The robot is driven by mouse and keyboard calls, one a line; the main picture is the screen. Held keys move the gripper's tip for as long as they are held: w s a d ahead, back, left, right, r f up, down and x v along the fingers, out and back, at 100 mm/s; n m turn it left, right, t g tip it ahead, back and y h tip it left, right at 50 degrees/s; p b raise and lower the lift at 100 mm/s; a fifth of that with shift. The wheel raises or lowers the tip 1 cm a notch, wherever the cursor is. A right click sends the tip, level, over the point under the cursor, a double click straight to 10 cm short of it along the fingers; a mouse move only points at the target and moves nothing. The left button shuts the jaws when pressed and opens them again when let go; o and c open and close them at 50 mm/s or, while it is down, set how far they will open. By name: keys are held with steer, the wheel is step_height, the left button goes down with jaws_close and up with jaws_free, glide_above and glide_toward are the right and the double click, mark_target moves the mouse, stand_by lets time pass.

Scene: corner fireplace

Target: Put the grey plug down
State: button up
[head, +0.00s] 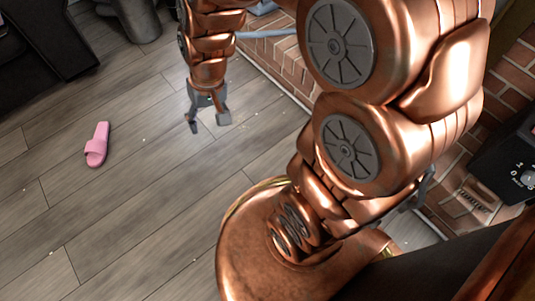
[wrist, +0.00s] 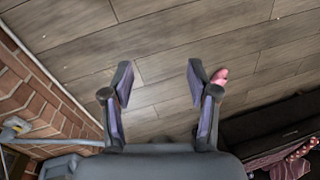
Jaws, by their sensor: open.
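My gripper (head: 208,122) hangs low over the wood floor, pointing down, with its fingers apart. In the wrist view the two fingers (wrist: 160,85) are spread wide, with only bare floorboards showing between them. I cannot make out a grey plug in either view. Nothing is visibly held.
A pink slipper (head: 97,145) lies on the floor to the left and shows beyond the right finger in the wrist view (wrist: 219,76). A brick hearth (head: 285,65) runs along the right. Black furniture (head: 50,40) stands at upper left. Floor around the gripper is mostly clear.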

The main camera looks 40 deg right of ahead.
steer(key=s+d+r+n+g+h, duration=0.1)
steer(key=s+d+r+g, duration=0.1)
steer(key=s, duration=0.7)
steer(key=s+d+r+g+h, duration=0.1)
steer(key=s+r, duration=0.1)
steer(key=s, duration=0.7)
steer(key=shift+d+n+g, duration=0.4)
steer(key=shift+r, duration=0.15)
step_height(320, 180, up, 41)
steer(key=t+p, duration=0.1)
steer(key=p, duration=3.8)
steer(key=shift+w+t, duration=0.15)
steer(key=shift+t, duration=0.15)
steer(key=shift+d, duration=0.1)
